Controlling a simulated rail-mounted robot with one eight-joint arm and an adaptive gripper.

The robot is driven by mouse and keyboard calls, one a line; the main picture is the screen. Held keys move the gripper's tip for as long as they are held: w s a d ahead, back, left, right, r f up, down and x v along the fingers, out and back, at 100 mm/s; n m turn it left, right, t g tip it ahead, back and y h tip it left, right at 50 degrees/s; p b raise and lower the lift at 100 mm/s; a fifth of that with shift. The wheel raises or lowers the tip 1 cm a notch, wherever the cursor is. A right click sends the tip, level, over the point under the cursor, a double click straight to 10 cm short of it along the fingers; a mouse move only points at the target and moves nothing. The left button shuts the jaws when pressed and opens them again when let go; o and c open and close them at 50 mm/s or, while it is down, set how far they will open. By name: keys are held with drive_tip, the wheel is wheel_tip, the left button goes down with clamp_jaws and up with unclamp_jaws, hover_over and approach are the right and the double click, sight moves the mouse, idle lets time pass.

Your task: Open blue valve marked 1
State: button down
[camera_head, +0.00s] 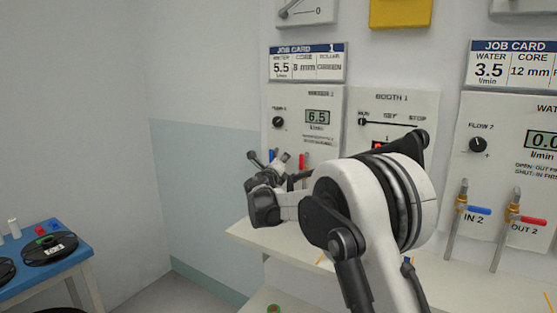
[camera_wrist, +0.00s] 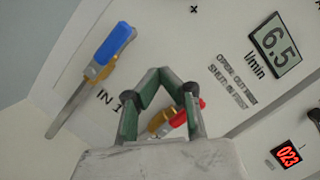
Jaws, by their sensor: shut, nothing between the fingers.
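The blue valve handle (camera_wrist: 115,43) is on the pipe marked IN 1, at upper left in the wrist view. It lies roughly in line with its pipe, and in the head view the blue handle (camera_head: 271,156) looks upright. My gripper (camera_wrist: 168,78) is shut and empty, to the right of the blue handle and apart from it. In the head view my gripper (camera_head: 268,160) is in front of the station 1 panel and hides the lower valves. The water display (camera_wrist: 275,45) reads 6.5.
A red valve handle (camera_wrist: 187,114) sits close behind my fingers. It shows upright in the head view (camera_head: 302,160). A job card (camera_head: 307,63) above lists water 5.5 l/min. Station 2 at right has its own blue valve (camera_head: 478,210). A shelf edge (camera_head: 245,237) runs below.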

drive_tip(key=r+v, duration=0.1)
drive_tip(key=v, duration=0.8)
drive_tip(key=shift+s+r+p, duration=0.2)
drive_tip(key=shift+s+p, duration=0.25)
drive_tip(key=shift+s, duration=0.05)
drive_tip(key=s+d+r+m+g+h, duration=0.1)
drive_tip(key=s+d+r+m+g, duration=0.1)
drive_tip(key=s+d+m, duration=0.3)
drive_tip(key=s+d+r+m+g, duration=0.1)
drive_tip(key=s+d+m+g, duration=0.15)
drive_tip(key=d+m, duration=0.4)
drive_tip(key=s+d+f+m+g+y, duration=0.1)
drive_tip(key=s+d+m+g, duration=0.1)
drive_tip(key=s+d+m, duration=0.5)
drive_tip(key=s+d+f+m+g, duration=0.1)
drive_tip(key=s+d+m, duration=0.35)
drive_tip(key=s, duration=0.45)
drive_tip(key=s+f+m+g+y, duration=0.1)
drive_tip(key=s+f+m, duration=0.3)
drive_tip(key=s, duration=0.5)
drive_tip(key=s+f+m+g+y, duration=0.1)
drive_tip(key=s+f+m+y, duration=0.2)
drive_tip(key=s+m, duration=0.6)
drive_tip(key=s+f+m+g+y+p, duration=0.1)
drive_tip(key=s+f+m, duration=0.4)
drive_tip(key=s, duration=0.6)
drive_tip(key=shift+m+g+y, duration=0.55)
drive_tip(key=shift+m+y, duration=0.15)
drive_tip(key=shift+m, duration=0.4)
drive_tip(key=shift+s, duration=0.1)
